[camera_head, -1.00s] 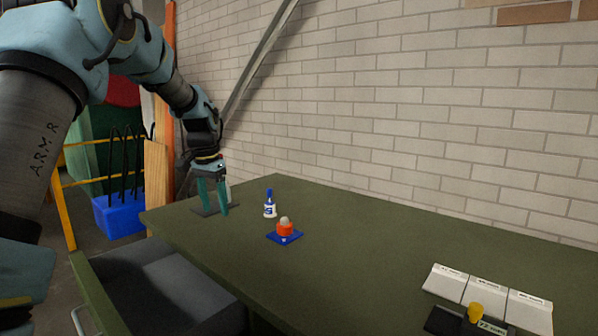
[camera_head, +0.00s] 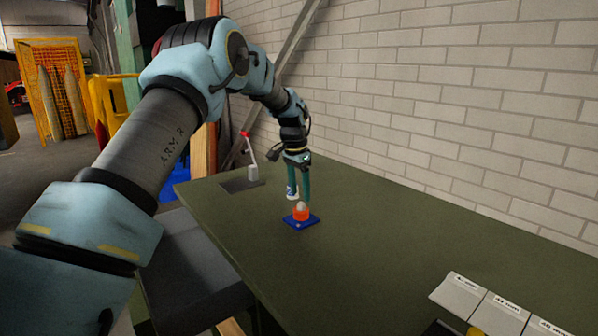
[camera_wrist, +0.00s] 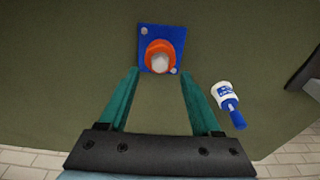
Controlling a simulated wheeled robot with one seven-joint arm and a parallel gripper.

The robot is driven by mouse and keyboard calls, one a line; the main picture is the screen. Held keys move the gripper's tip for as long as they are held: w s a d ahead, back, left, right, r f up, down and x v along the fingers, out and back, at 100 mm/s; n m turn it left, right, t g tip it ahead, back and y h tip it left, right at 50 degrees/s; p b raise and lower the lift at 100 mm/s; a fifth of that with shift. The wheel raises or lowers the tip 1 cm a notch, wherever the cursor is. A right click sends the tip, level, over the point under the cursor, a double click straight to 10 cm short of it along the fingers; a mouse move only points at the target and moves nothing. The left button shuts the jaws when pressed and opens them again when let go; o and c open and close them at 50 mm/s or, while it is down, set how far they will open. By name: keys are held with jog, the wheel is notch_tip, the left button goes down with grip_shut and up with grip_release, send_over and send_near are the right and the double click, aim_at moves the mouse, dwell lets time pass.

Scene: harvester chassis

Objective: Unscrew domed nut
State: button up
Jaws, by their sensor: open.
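The domed nut (camera_head: 301,206) is pale and rounded, seated in an orange ring on a blue square plate (camera_head: 300,222) on the green table. In the wrist view the pale dome (camera_wrist: 160,63) and the orange ring (camera_wrist: 158,49) show just beyond my fingertips, roughly centred between them. My gripper (camera_head: 297,197) points down with its teal fingers just behind and above the nut. Its two fingers are apart and empty in the wrist view (camera_wrist: 157,71). Any thread under the dome is hidden.
A lever with a red tip (camera_head: 250,158) stands at the table's far left. Labelled pale blocks (camera_head: 497,308) lie at the front right. The table's middle is clear.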

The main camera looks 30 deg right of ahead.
aim_at(302, 204)
jog(key=shift+d+f+p, duration=0.15)
jog(key=shift+f+p, duration=0.25)
jog(key=shift+f, duration=1.3)
jog(key=shift+c, duration=0.3)
grip_shut()
jog(key=shift+c, duration=1.1)
grip_release()
jog(key=shift+d, duration=0.1)
jog(key=shift+c, duration=0.3)
grip_shut()
